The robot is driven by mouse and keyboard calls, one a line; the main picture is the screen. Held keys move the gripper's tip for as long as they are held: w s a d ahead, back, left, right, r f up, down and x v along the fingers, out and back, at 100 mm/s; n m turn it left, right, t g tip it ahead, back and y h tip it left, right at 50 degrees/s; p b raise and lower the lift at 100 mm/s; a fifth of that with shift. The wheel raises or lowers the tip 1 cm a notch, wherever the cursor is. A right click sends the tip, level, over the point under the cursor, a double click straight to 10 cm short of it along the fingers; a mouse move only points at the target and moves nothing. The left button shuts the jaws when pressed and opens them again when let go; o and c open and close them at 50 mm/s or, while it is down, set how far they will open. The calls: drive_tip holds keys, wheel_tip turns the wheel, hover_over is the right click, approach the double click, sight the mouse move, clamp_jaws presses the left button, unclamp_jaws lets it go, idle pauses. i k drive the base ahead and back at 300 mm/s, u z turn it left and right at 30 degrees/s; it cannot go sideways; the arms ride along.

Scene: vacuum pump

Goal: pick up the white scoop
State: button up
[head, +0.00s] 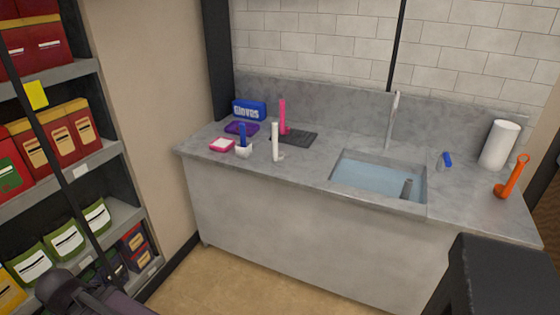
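A slim white upright object (275,140), which looks like the white scoop, stands on the grey counter (310,168) left of the sink. It has a tall handle and a small foot, whose exact shape is too small to tell. A small white cup (244,152) with a blue item (242,134) rising from it stands just to its left. My gripper's fingers do not show; dark parts at the bottom left and bottom right edges look like my own body.
A pink upright item (282,115), black mat (298,137), purple tray (240,128), pink sponge-like block (222,145) and blue gloves box (249,110) are nearby. Right are a water-filled sink (425,195), faucet (393,120), paper roll (499,145) and orange tool (510,180). Shelves (90,150) stand left.

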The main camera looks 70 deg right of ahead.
sight(278, 156)
drive_tip(key=k, duration=1.65)
drive_tip(key=z, duration=1.9)
drive_tip(key=i, duration=1)
drive_tip(key=u, duration=0.2)
